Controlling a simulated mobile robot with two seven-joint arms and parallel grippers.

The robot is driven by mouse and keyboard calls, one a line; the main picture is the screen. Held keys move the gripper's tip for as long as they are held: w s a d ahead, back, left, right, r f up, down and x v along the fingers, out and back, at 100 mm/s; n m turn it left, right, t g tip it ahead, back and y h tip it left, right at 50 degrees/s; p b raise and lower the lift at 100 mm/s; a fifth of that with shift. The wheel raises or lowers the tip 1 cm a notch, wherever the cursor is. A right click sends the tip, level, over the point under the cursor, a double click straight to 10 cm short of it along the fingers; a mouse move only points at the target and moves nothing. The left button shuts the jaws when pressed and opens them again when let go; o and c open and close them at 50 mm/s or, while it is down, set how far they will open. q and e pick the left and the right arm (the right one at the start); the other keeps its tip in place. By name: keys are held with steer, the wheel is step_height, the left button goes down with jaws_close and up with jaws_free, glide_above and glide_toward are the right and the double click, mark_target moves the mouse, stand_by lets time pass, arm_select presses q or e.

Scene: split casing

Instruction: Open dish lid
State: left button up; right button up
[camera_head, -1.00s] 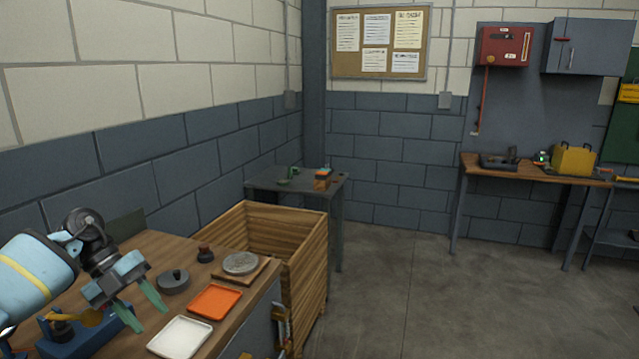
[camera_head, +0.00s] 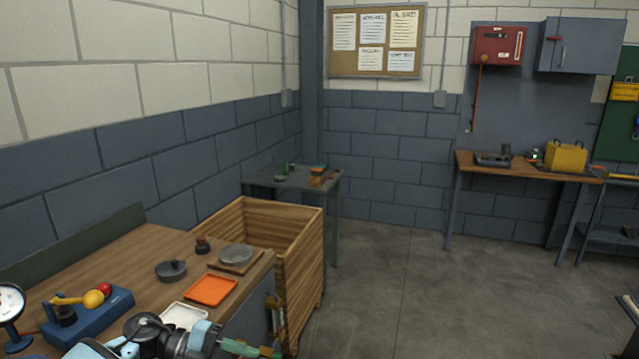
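A round dark grey dish with a flat lid and a small knob (camera_head: 171,270) sits on the wooden workbench; its lid appears to be on. My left gripper (camera_head: 252,348) is at the bottom edge of the view, in front of the bench's near right part. It is to the right of and nearer than the dish, clear of it. Its green fingers are seen nearly side-on and partly cut off, so their gap is unclear. My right gripper is not in view.
An orange tray (camera_head: 210,290) and a white tray (camera_head: 185,316), partly hidden by my arm, lie near the dish. A grey disc (camera_head: 236,254) on a board, a dark knobbed stamp (camera_head: 203,245) and a blue fixture (camera_head: 90,318) are also on the bench. A wooden crate (camera_head: 310,255) stands beyond.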

arm_select(q)
steer(key=s+d+f+n+t+h, duration=0.2)
steer(key=s+d+f+n+t, duration=0.4)
steer(key=n+t, duration=0.65)
steer(key=s+a+f+n+g+y, duration=0.1)
steer(key=s+a+f+n+y, duration=0.2)
steer(key=s, duration=0.6)
steer(key=s+a+f+n+g+y, duration=0.1)
steer(key=s+a+f+n+y, duration=0.3)
steer(key=s+f+n+y, duration=0.3)
steer(key=s+a+f+n+g+y, duration=0.1)
steer(key=s+a+f+n+y, duration=0.3)
steer(key=s+f+n, duration=0.2)
steer(key=s+f, duration=0.2)
steer(key=s, duration=0.2)
steer(key=shift+s+a+y, duration=0.25)
steer(key=shift+s+y, duration=0.05)
steer(key=shift+y, duration=0.1)
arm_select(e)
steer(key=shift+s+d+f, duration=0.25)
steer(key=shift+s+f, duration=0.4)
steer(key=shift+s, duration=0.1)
arm_select(q)
steer(key=shift+f+n, duration=0.1)
steer(key=shift+n, duration=0.15)
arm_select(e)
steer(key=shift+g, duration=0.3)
